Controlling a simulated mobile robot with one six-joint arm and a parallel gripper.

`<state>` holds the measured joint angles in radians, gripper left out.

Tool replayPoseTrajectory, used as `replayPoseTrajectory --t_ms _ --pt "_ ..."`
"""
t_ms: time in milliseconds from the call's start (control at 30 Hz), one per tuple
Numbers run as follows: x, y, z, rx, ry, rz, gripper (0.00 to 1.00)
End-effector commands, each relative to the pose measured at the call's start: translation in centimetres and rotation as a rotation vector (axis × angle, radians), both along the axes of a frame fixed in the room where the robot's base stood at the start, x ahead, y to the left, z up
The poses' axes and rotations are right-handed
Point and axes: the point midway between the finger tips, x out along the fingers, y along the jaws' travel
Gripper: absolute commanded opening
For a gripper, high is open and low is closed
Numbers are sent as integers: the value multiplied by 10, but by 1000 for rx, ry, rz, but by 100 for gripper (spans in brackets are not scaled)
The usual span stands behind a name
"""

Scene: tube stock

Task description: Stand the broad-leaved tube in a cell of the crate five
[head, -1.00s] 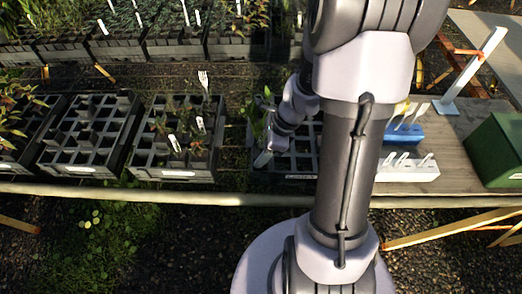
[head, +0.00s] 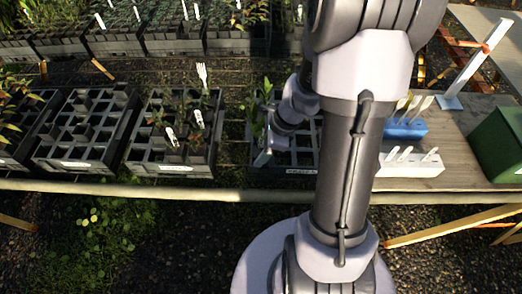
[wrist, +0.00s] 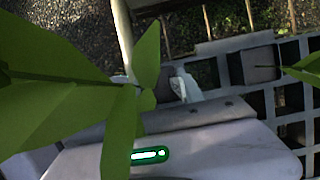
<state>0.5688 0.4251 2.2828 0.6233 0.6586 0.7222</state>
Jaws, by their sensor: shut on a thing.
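My gripper (head: 263,158) is low at the left front of a black celled crate (head: 299,171), largely hidden behind my arm. The crate's front label is too small to read. Broad green leaves (head: 257,122) rise beside the gripper. In the wrist view large leaves (wrist: 60,105) of the broad-leaved tube fill the left side, close to the camera. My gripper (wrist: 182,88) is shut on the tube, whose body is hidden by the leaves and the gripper. The crate's empty cells (wrist: 290,97) show at the right of the wrist view.
A crate with several dark-leaved plants (head: 175,168) stands left of the gripper, and an emptier crate (head: 76,163) beyond it. A white label holder (head: 410,171), a blue one (head: 405,130) and a green box (head: 500,145) are to the right. A pale rail (head: 150,190) runs along the front.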

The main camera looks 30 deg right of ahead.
Motion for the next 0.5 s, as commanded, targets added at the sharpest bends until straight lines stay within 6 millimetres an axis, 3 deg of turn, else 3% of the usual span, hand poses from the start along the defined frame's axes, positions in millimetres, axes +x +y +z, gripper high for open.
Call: replayPoseTrajectory --t_ms 300,333,433,500 --pt "-2 0 -5 0 5 1 0" --pt "-2 0 -6 0 6 1 47" --pt "-2 0 -6 0 7 1 67" --pt "-2 0 -6 0 7 1 70"
